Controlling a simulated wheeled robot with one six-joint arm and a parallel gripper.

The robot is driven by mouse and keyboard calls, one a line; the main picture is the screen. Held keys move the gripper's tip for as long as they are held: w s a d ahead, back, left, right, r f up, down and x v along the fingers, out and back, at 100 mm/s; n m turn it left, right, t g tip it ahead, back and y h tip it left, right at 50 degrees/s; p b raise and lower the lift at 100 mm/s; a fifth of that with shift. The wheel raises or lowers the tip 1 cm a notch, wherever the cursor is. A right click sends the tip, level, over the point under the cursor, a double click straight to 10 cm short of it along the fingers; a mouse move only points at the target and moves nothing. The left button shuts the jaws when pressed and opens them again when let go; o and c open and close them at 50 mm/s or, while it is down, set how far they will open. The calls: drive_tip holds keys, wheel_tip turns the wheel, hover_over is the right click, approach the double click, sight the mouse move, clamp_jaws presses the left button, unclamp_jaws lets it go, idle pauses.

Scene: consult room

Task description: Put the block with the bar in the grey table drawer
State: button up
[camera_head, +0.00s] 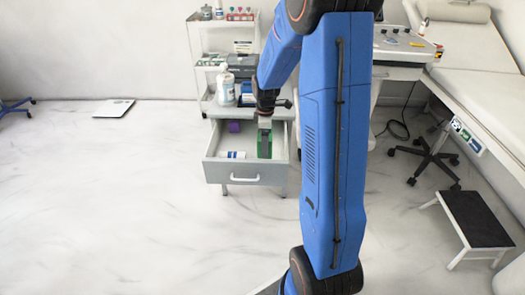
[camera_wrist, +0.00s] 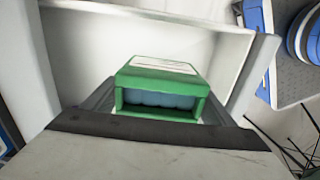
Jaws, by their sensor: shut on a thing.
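The grey table drawer (camera_head: 217,174) is pulled open below the small cabinet in the head view. Its pale inner walls (camera_wrist: 75,35) surround the wrist view. My gripper (camera_head: 264,129) points down over the right part of the drawer. It is shut on a green block (camera_head: 270,150), which is upright at the drawer's right side. In the wrist view the green block (camera_wrist: 165,70) sits between the dark jaws, with a pale label on top and a blue-grey ridged part in its front opening. The block's underside is hidden, so I cannot tell whether it touches the drawer floor.
A purple object (camera_head: 234,127) and a small white-and-blue item (camera_head: 232,155) lie in the drawer, left of the block. A white bottle (camera_head: 225,86) stands on the cabinet top. A step stool (camera_head: 475,218) is at the right. The floor at the left is mostly clear.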

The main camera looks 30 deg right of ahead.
drive_tip(key=shift+f, duration=2.65)
drive_tip(key=shift+f, duration=0.1)
drive_tip(key=o, duration=1.5)
